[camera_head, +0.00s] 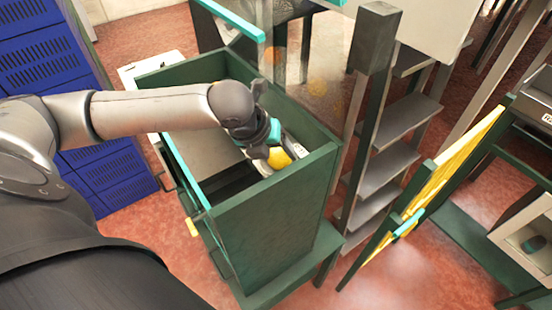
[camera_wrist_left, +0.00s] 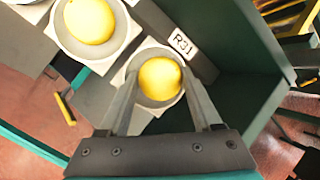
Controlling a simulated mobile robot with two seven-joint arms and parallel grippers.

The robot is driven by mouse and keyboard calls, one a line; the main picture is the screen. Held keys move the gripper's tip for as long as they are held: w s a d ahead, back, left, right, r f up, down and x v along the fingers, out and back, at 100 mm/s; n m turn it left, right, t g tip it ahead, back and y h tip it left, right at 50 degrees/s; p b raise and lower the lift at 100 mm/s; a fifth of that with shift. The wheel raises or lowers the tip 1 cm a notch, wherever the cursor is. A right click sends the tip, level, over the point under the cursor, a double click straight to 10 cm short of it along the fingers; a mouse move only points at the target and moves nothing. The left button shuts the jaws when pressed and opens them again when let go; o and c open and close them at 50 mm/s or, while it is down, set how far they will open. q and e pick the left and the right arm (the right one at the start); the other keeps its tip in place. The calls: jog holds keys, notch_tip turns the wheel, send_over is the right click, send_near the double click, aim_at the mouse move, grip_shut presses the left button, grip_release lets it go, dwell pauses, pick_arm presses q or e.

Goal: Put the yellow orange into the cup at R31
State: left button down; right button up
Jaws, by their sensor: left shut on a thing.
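The yellow orange (camera_wrist_left: 160,79) is between the two fingers of my left gripper (camera_wrist_left: 161,72), which is shut on it. In the left wrist view it shows inside the rim of a round grey cup (camera_wrist_left: 148,101) next to the label R31 (camera_wrist_left: 181,43). I cannot tell whether the orange touches the cup's bottom. In the head view the orange (camera_head: 280,158) shows below my left gripper (camera_head: 274,149), inside the green cabinet (camera_head: 270,208). My gripper hides much of the cup there. My right gripper is not in view.
A second yellow orange (camera_wrist_left: 90,20) sits in the neighbouring cup (camera_wrist_left: 62,42) at upper left. The green cabinet walls stand close around my gripper. Blue drawers (camera_head: 45,65) are at the left; a shelf ladder (camera_head: 385,160) and a yellow panel (camera_head: 440,175) are at the right.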

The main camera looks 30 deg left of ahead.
pick_arm(q)
jog(key=shift+c, duration=1.8)
grip_release()
jog(key=p+v, duration=0.1)
jog(key=v, duration=1.1)
